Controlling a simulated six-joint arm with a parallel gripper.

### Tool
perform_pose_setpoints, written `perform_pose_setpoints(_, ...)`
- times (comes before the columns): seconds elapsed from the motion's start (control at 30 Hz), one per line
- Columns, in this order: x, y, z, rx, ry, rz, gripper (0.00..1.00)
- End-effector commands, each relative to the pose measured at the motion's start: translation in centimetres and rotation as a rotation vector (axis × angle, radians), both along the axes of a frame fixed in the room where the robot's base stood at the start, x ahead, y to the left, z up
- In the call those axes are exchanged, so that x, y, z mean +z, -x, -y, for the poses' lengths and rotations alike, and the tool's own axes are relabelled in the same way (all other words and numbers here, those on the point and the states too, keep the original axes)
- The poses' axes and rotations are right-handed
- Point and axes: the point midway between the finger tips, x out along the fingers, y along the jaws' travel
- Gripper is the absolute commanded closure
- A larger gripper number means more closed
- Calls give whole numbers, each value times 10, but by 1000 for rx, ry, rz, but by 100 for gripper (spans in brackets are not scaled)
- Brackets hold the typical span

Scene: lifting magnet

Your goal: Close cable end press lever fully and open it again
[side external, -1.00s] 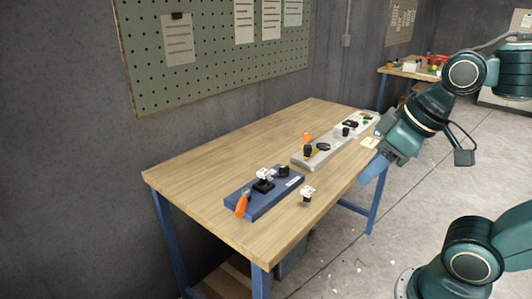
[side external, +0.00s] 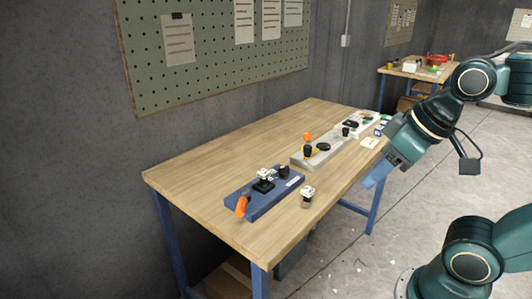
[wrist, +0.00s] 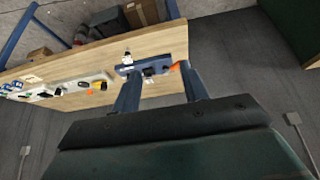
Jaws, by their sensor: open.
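The cable end press is a blue base (side external: 279,197) with a black and white mechanism and an orange lever handle (side external: 242,206), near the front left of the wooden table. The handle slants down over the base's near-left end. In the wrist view the blue base (wrist: 127,70) shows beyond the fingers, with the orange handle (wrist: 175,66) beside the right finger. My gripper (side external: 371,181) is off the table's right edge, well apart from the press. Its two fingers (wrist: 158,68) are spread and empty.
A small black and white part (side external: 307,196) stands on the table right of the press. A grey fixture strip (side external: 315,157) with knobs and an orange piece lies behind it. The left of the wooden table (side external: 190,172) is clear. A pegboard (side external: 215,55) hangs on the wall.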

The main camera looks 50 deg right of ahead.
Motion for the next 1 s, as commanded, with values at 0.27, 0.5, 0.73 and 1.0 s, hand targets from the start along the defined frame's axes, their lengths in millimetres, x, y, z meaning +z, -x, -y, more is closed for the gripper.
perform_pose_setpoints(0.27,0,0,0,-1,0,-1,56)
perform_pose_setpoints(0.5,7,-12,0,-33,-18,-21,56)
perform_pose_setpoints(0.73,21,-44,-2,-126,-64,-77,56)
perform_pose_setpoints(1.0,31,-98,-5,-277,-123,-161,56)
